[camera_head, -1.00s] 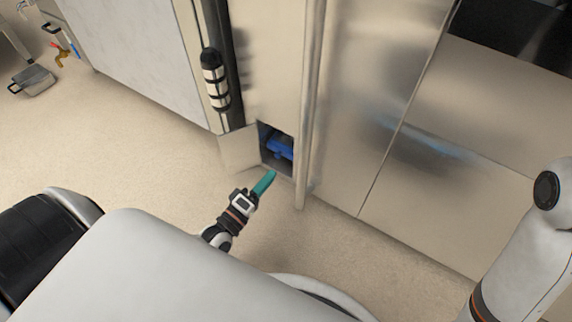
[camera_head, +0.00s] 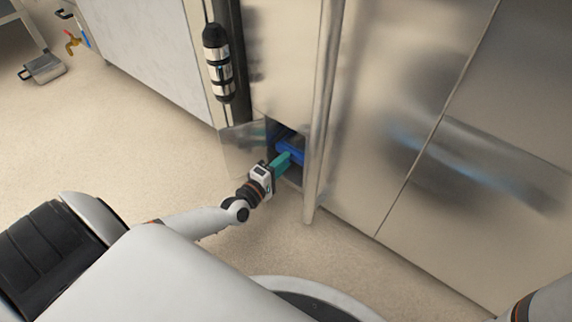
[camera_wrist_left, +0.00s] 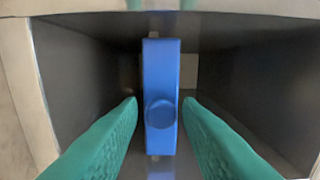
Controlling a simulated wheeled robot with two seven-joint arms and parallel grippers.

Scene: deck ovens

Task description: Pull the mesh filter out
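The blue mesh filter (camera_head: 290,150) sits inside a small square opening low in the steel cabinet. In the left wrist view its upright blue handle (camera_wrist_left: 161,85) with a round knob stands in the middle of the dark compartment. My left gripper (camera_head: 286,161) is at the mouth of the opening. Its green fingers stand apart in the left wrist view (camera_wrist_left: 158,112), one on each side of the handle, with a gap on both sides. The mesh itself is not visible. My right gripper is not in view; only part of my right arm shows at the lower right.
A small hatch door (camera_head: 243,149) stands open left of the opening. A vertical steel post (camera_head: 322,115) is close on the right. A black-and-silver cylinder (camera_head: 218,63) is mounted above. Large steel panels (camera_head: 410,120) fill the right.

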